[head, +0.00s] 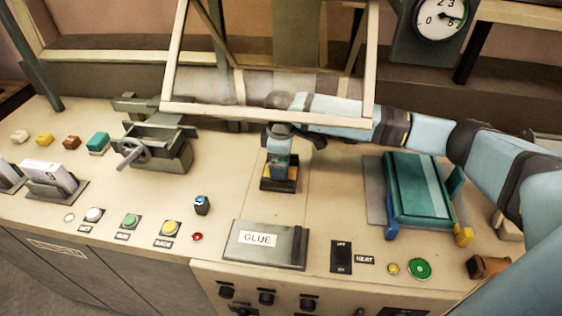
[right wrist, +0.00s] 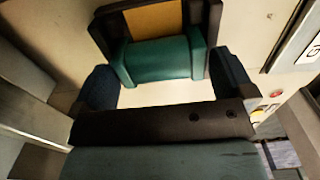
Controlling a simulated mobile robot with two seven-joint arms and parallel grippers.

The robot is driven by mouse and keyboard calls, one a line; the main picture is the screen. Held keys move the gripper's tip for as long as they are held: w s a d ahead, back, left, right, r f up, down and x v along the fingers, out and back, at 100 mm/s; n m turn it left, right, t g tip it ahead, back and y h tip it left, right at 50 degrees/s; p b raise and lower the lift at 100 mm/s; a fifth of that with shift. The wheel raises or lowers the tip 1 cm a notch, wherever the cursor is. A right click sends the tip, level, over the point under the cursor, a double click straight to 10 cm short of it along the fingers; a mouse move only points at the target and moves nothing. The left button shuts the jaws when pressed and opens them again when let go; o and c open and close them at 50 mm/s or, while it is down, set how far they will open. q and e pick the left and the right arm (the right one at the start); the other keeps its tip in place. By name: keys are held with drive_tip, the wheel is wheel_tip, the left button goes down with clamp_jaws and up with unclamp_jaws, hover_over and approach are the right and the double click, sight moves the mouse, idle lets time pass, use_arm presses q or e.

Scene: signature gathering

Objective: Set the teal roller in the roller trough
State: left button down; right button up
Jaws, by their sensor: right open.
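The teal roller (right wrist: 165,61) lies across the near part of a dark-sided trough (right wrist: 211,22) with a yellow-orange floor, seen in the right wrist view. In the head view the roller (head: 278,161) is small and partly covered by my gripper, above the dark and yellow trough (head: 278,185). My right gripper (head: 283,143) is over it, pointing down. In the right wrist view the fingers of this gripper (right wrist: 165,88) are open, one on each side of the roller. I cannot tell whether they touch it or whether the roller is fully seated. My left gripper is not in view.
A pale frame (head: 268,115) crosses above my right forearm. A grey clamp with a handle (head: 158,145) stands to the left, a teal tray (head: 415,190) to the right. The GLUE plate (head: 262,250) and several buttons lie in front. The panel just left of the trough is bare.

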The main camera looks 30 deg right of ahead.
wheel_tip(320, 180, up, 12)
drive_tip(key=b, duration=0.1)
idle(0.7)
